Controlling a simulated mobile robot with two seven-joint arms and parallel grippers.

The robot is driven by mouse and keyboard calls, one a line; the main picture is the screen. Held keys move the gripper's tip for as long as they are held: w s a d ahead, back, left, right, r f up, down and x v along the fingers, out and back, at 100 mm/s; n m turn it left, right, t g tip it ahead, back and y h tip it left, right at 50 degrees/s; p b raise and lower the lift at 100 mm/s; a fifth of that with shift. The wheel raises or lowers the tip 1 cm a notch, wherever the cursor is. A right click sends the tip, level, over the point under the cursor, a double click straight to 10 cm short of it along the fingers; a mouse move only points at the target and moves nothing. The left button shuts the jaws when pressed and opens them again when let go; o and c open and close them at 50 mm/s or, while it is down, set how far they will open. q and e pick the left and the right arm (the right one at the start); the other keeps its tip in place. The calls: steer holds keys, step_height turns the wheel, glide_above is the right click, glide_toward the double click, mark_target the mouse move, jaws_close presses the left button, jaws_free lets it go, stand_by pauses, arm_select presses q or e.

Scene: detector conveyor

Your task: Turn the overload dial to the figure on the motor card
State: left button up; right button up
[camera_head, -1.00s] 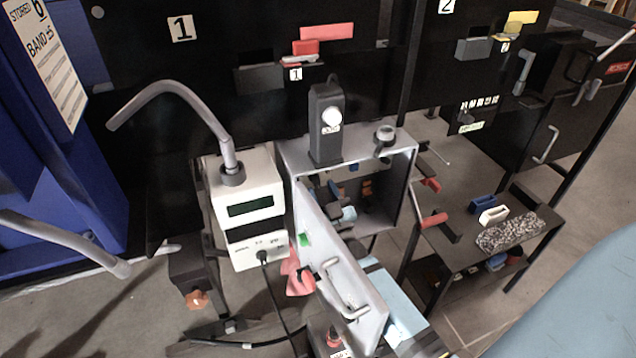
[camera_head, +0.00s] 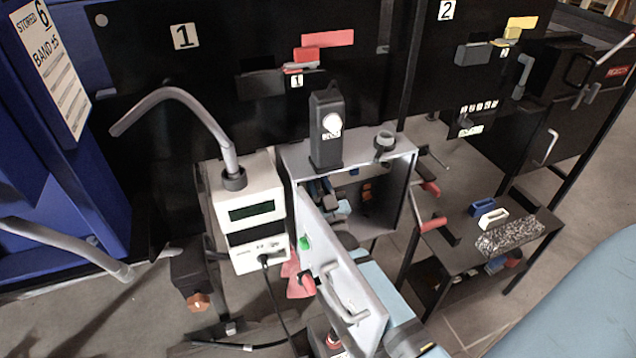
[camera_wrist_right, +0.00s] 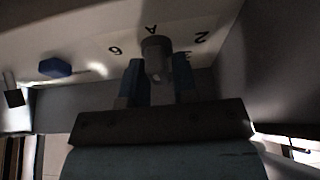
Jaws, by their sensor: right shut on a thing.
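A grey cabinet (camera_head: 405,165) stands mid-view with its door (camera_head: 335,265) swung open towards me. My right arm reaches in behind the door; my right gripper (camera_head: 345,240) is mostly hidden there in the head view. In the right wrist view my right gripper (camera_wrist_right: 154,85) is shut on a small grey dial (camera_wrist_right: 156,50), with a blue finger on each side. Printed figures ring the dial on a pale panel, including what look like a 6 and a 2, with a letter A. The dial's exact setting is unclear. I cannot pick out the motor card. My left gripper is out of view.
A blue knob (camera_wrist_right: 55,67) sits beside the dial panel. A white meter (camera_head: 250,210) with a dark display stands left of the cabinet, its black cable hanging down. A dark upright device (camera_head: 327,145) stands on the cabinet. A side table (camera_head: 470,240) is at right.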

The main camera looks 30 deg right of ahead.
steer(key=shift+m, duration=0.3)
steer(key=o, duration=0.6)
steer(key=shift+o, duration=0.7)
